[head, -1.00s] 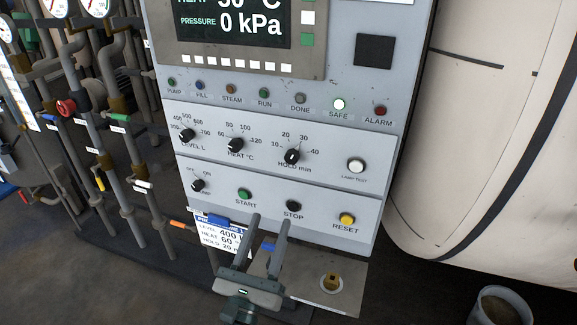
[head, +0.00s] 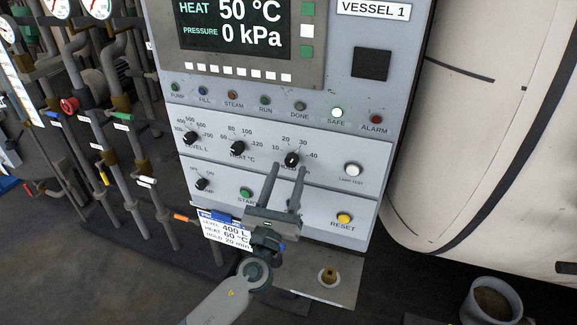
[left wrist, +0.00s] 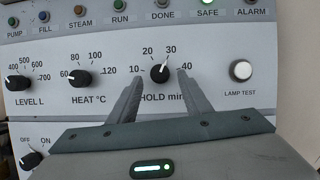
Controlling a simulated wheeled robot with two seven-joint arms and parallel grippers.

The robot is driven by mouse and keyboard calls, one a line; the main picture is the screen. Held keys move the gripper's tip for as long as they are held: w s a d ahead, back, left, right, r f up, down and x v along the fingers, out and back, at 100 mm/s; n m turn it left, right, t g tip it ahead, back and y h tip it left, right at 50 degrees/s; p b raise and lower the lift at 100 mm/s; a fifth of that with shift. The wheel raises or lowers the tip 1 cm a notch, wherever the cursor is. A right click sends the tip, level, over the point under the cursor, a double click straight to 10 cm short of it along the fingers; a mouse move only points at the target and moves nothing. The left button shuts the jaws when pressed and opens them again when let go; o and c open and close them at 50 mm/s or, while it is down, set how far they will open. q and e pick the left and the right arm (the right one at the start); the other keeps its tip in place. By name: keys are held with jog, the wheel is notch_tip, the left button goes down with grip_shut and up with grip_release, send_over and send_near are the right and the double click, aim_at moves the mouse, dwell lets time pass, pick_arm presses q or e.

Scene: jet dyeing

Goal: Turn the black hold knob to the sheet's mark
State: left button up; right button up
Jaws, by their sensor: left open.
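The black hold knob (head: 292,159) sits on the grey panel under its printed scale. It also shows in the left wrist view (left wrist: 159,74), where its white pointer leans up and right, close to the 30 mark. The setting sheet (head: 224,232) hangs below the panel and reads level 400 L, heat 60 °C, hold 20 min. My left gripper (head: 287,170) is open and empty, its two fingers pointing up just below the knob. In the left wrist view the fingertips (left wrist: 159,88) stand apart, below and to either side of the knob. My right gripper is not in view.
The heat knob (head: 237,148) and level knob (head: 190,138) are to the left. The white lamp test button (head: 352,169) is to the right. The green start (head: 245,194) and yellow reset (head: 344,218) buttons are below; my gripper hides the stop button.

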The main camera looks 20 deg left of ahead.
pick_arm(q)
jog(key=shift+w+r, duration=0.25)
jog(key=shift+w, duration=0.45)
jog(key=c, duration=1.1)
jog(key=shift+o, duration=0.2)
